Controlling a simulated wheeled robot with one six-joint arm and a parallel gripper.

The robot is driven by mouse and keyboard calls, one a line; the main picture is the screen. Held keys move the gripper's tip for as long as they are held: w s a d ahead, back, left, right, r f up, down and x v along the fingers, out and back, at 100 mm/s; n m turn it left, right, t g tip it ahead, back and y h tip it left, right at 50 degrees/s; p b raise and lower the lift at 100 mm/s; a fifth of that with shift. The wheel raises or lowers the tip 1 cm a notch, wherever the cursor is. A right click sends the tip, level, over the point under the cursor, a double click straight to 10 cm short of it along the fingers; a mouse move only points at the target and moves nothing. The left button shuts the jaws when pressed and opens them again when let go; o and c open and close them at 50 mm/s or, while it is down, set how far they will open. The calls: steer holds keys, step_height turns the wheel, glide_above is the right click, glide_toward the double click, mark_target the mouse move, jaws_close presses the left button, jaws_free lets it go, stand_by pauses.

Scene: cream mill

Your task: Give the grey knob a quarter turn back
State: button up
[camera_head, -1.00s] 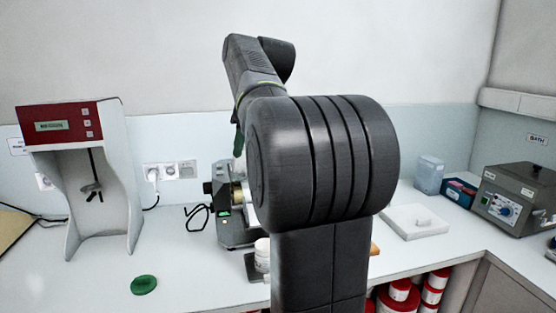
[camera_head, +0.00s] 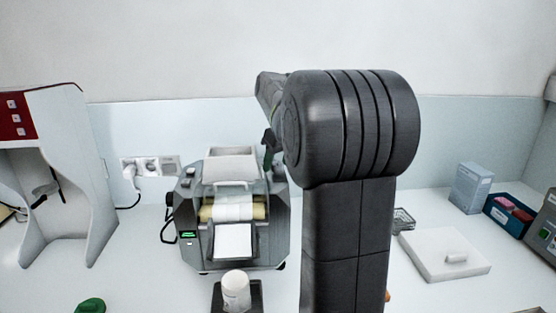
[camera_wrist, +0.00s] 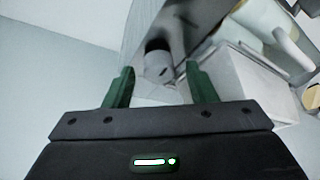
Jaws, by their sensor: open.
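The mill (camera_head: 250,245) stands on the bench in the head view, with its rollers, a white sheet and a white hopper facing me. In the wrist view the grey knob (camera_wrist: 158,63) is a short cylinder with a dark base and a dark mark on its face, on the mill's grey side panel. My gripper (camera_wrist: 158,84) is open, its green fingers left and right of the knob in the picture, and the knob appears beyond the fingertips. I cannot tell the exact gap. In the head view the gripper's green tip (camera_head: 268,147) is beside the mill's upper right, and the knob is hidden there.
A white jar (camera_head: 236,290) on a dark stand is in front of the mill. A stirrer stand (camera_head: 75,195) is at left and a green object (camera_head: 91,305) at the front. A white slab (camera_head: 440,258) and a blue box (camera_head: 510,212) are at right. A wall socket (camera_head: 150,167) is behind.

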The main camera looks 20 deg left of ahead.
steer(key=c, duration=1)
steer(key=shift+o, duration=0.2)
steer(key=shift+n, duration=0.3)
steer(key=shift+w+d+r+n+g+p, duration=0.1)
steer(key=shift+n+g+p, duration=0.2)
steer(key=shift+n+p, duration=0.35)
steer(key=shift+r+n+g+p, duration=0.1)
steer(key=shift+n+g+p, duration=0.2)
steer(key=shift+n+p, duration=0.3)
steer(key=n+g+p, duration=0.2)
steer(key=n+p, duration=0.1)
steer(key=n, duration=0.2)
steer(key=shift+w, duration=0.15)
steer(key=n+g+p, duration=0.1)
steer(key=n, duration=0.1)
steer(key=n+g+p, duration=0.1)
steer(key=n, duration=0.2)
steer(key=shift+n, duration=0.35)
steer(key=shift+w+f+n+g+h+p, duration=0.15)
steer(key=shift+n+h+p, duration=0.3)
steer(key=shift+n, duration=0.55)
steer(key=shift+s+n+g+h+p, duration=0.1)
steer(key=shift+n+g+h+p, duration=0.25)
steer(key=shift+n, duration=0.65)
